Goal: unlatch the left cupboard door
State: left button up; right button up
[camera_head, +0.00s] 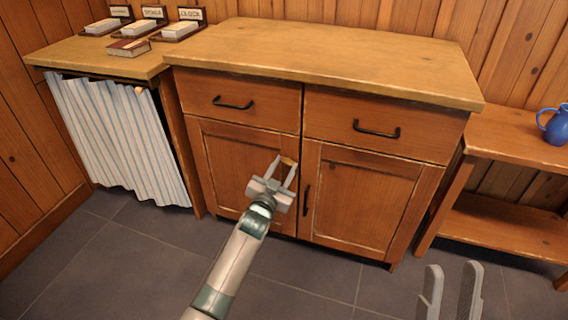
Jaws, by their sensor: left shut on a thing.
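The left cupboard door (233,165) is a wooden panel door, closed in its frame under the left drawer. My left gripper (286,162) is at the upper right part of this door, with its fingers around a small tan piece, likely the latch (288,160). Little of that piece shows between the fingertips, and its turn cannot be told. The gripper and wrist hide part of the door's right edge, and no handle shows there. My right gripper (451,293) is at the bottom right, its two fingers apart and empty, away from the cupboard.
The right cupboard door (367,200) is closed and has a black handle (306,200). Two closed drawers sit above. A striped curtain (118,138) hangs at left. A shelf unit with a blue jug (557,128) stands at right. The floor in front is clear.

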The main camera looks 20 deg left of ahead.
pick_arm(q)
jog(key=m+p, duration=0.3)
jog(key=m, duration=0.2)
jog(key=shift+r+m, duration=0.1)
jog(key=shift+m, duration=1.1)
jog(key=m, duration=0.3)
jog(key=shift+m+p, duration=0.3)
jog(key=shift+p, duration=0.05)
jog(key=shift+m, duration=0.8)
jog(key=shift+d+m, duration=0.1)
jog(key=shift+m, duration=1.1)
pick_arm(e)
jog(key=w+a+f+g+h, duration=0.1)
jog(key=a+f+g, duration=0.3)
jog(key=f+g, duration=0.2)
jog(key=shift+a+f+g, duration=0.3)
jog(key=shift+f, duration=1.1)
jog(key=shift+w, duration=0.1)
pick_arm(q)
jog(key=o, duration=1.1)
jog(key=shift+c, duration=0.2)
